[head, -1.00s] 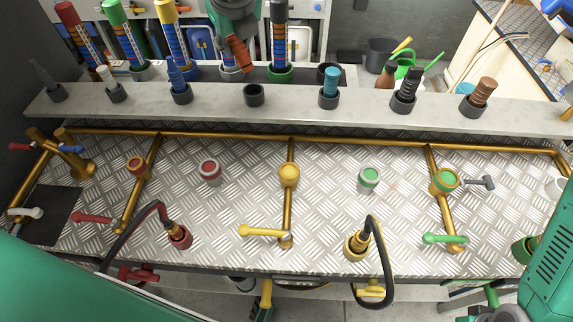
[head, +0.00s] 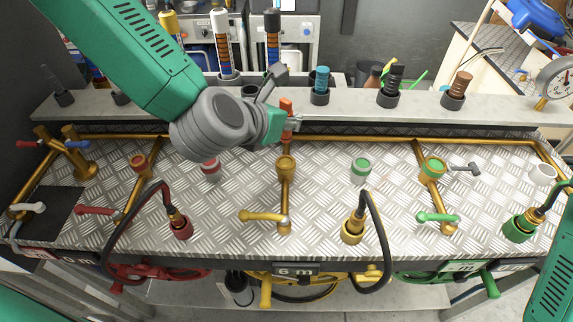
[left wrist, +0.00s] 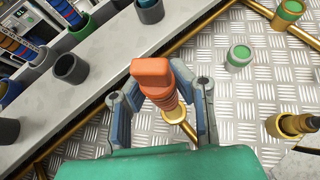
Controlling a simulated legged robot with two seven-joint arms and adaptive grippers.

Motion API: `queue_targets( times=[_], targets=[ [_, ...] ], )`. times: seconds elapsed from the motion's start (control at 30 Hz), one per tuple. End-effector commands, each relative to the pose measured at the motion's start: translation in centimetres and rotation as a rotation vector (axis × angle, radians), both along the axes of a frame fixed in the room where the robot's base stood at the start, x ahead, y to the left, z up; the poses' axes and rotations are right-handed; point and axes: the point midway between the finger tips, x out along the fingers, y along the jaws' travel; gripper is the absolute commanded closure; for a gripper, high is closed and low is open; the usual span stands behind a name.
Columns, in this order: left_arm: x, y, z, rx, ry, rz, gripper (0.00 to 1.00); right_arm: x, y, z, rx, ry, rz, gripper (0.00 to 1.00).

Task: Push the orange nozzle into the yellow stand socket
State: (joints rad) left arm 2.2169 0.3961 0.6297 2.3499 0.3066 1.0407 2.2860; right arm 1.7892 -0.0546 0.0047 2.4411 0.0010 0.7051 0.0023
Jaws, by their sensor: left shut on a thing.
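The orange nozzle (head: 286,106) is upright in my left gripper (head: 290,122), above the middle of the metal table. In the left wrist view the nozzle (left wrist: 153,78) stands between the two fingers of the left gripper (left wrist: 160,92), which are shut on it. The yellow stand socket (head: 286,163) is a yellow-rimmed cup on a brass pipe, just below the nozzle. The head view shows a small gap between them. In the left wrist view the nozzle partly hides the socket (left wrist: 174,115). My right gripper is not in view.
A grey shelf (head: 420,118) with black holders and several nozzles runs behind the table. A red cup (head: 210,167) and a green cup (head: 360,168) flank the socket. A yellow valve lever (head: 262,216) and a black hose with a brass end (head: 353,228) are in front.

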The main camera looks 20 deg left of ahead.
Motion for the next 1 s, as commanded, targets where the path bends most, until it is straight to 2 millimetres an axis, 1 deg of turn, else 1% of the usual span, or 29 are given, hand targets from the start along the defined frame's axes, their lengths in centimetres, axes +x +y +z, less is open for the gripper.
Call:
queue_targets(
  times=[0.03, 0.1, 0.2, 0.43, 0.6, 0.67, 0.87, 0.97, 1.0],
  targets=[
    [-0.1, -0.1, -1.2, 0.003, 0.004, -0.003, 1.00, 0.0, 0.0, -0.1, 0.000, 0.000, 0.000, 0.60],
    [0.0, 0.0, -2.6, 0.003, 0.004, -0.002, 1.00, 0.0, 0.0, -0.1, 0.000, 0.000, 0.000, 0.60],
    [-0.1, 0.0, -4.1, 0.002, 0.002, -0.001, 1.00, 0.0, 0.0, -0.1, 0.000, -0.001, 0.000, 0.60],
    [-0.1, 0.0, -5.9, 0.002, 0.000, 0.001, 1.00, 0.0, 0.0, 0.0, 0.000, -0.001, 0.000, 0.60],
    [-0.1, 0.0, -8.3, 0.003, 0.001, 0.000, 1.00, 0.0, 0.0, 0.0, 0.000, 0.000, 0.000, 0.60],
    [-0.1, 0.0, -8.7, 0.002, 0.000, 0.001, 1.00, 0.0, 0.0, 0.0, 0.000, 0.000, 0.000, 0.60],
    [-0.1, 0.0, -8.6, 0.001, -0.001, 0.002, 1.00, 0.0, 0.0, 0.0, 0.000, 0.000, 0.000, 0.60],
    [-0.1, 0.1, -8.9, 0.000, -0.001, 0.002, 1.00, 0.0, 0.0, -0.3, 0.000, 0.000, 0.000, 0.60],
    [-0.1, 0.1, -8.9, 0.000, 0.000, 0.002, 0.75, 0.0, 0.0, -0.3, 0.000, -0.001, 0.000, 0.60]
  ],
)
